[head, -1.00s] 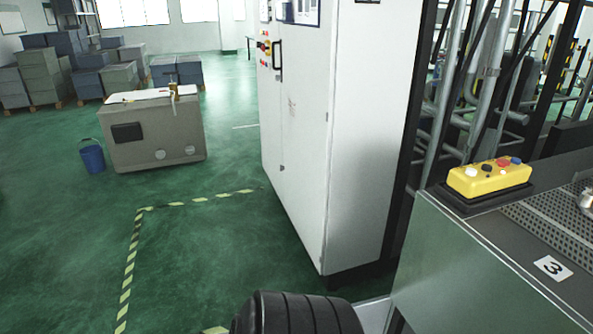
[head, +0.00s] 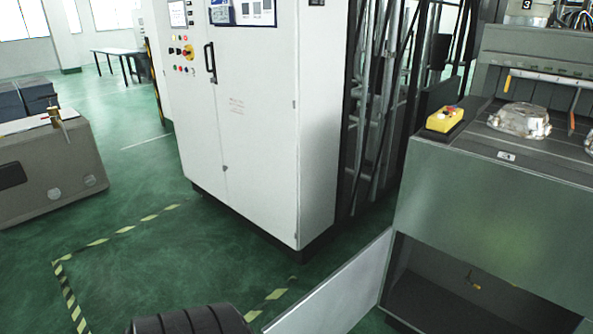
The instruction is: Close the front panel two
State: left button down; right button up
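A grey workstation (head: 490,200) stands at the right in the head view. A flat light-grey front panel (head: 335,290) stands swung open at the left side of its low opening. It reaches out to the left and toward me, and its lower part is cut off by the picture edge. The dark compartment (head: 435,270) behind it is exposed, with a small yellowish part (head: 473,281) inside. I cannot read a number on the panel. Neither of my grippers is in view.
A tall white cabinet (head: 265,130) stands left of the workstation. A yellow button box (head: 444,119) and a metal casting (head: 519,121) sit on the workstation top. A beige machine (head: 50,175) stands at the left.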

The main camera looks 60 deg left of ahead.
aim_at(339, 303)
jog(key=k+j, duration=0.15)
jog(key=j, duration=0.2)
jog(key=k+j+z, duration=0.1)
jog(key=j, duration=0.3)
jog(key=k+j, duration=0.15)
jog(key=j, duration=0.2)
jog(key=k+j+z, duration=0.1)
jog(key=j, duration=0.25)
jog(key=k+j, duration=0.2)
jog(key=j, duration=0.15)
jog(key=k+j+z, duration=0.1)
jog(key=j, duration=0.7)
jog(key=i+j, duration=0.15)
jog(key=j, duration=0.35)
jog(key=i+j, duration=0.1)
jog(key=j, duration=0.35)
jog(key=z, duration=0.05)
